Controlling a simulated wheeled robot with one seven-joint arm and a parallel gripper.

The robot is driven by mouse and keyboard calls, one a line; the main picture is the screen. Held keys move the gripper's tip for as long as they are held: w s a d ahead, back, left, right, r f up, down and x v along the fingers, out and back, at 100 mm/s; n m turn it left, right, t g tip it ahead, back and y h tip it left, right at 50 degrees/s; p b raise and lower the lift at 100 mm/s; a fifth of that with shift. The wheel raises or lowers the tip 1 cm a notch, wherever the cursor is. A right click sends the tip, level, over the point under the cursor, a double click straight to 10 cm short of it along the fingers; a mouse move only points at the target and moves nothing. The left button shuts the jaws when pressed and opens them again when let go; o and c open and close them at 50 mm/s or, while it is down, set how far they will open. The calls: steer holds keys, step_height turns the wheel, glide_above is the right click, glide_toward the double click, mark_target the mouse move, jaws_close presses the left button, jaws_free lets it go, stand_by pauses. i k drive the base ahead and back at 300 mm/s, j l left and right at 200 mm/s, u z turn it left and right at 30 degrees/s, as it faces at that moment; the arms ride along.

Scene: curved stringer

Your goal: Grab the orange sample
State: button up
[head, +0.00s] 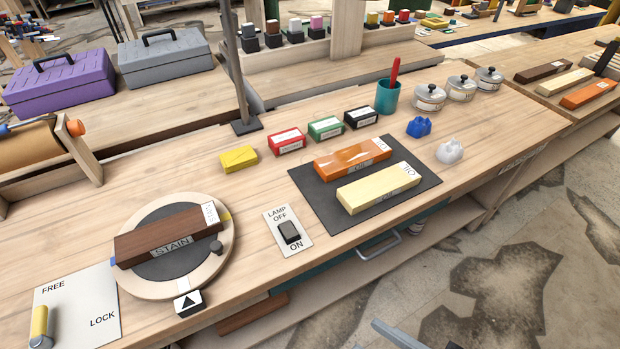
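An orange sample block (352,160) with a white end label lies flat on a dark mat (308,188) in the middle of the workbench. A pale yellow block (378,188) lies beside it on the same mat, on the near side. Another orange block (588,94) lies on the separate bench at the far right, next to a cream block (564,82) and a dark brown block (542,71). I cannot make out my gripper. Only a grey part with a dark end shows at the bottom edge, and I cannot tell what it is.
A brown STAIN block (168,235) rests on a round turntable (147,281) at left. A lamp switch plate (288,230) lies near the mat. Small boxes, a teal cup (387,97), lidded tins and blue (419,127) and white (450,152) lumps surround the mat. A pole stands behind.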

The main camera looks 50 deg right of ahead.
mark_target(332, 165)
steer(key=z, duration=0.85)
steer(key=i+j+u, duration=0.1)
steer(key=j, duration=0.3)
steer(key=i+j+u, duration=0.1)
steer(key=i+j, duration=0.25)
steer(key=i+j+u, duration=0.1)
steer(key=j, duration=0.3)
steer(key=i, duration=0.1)
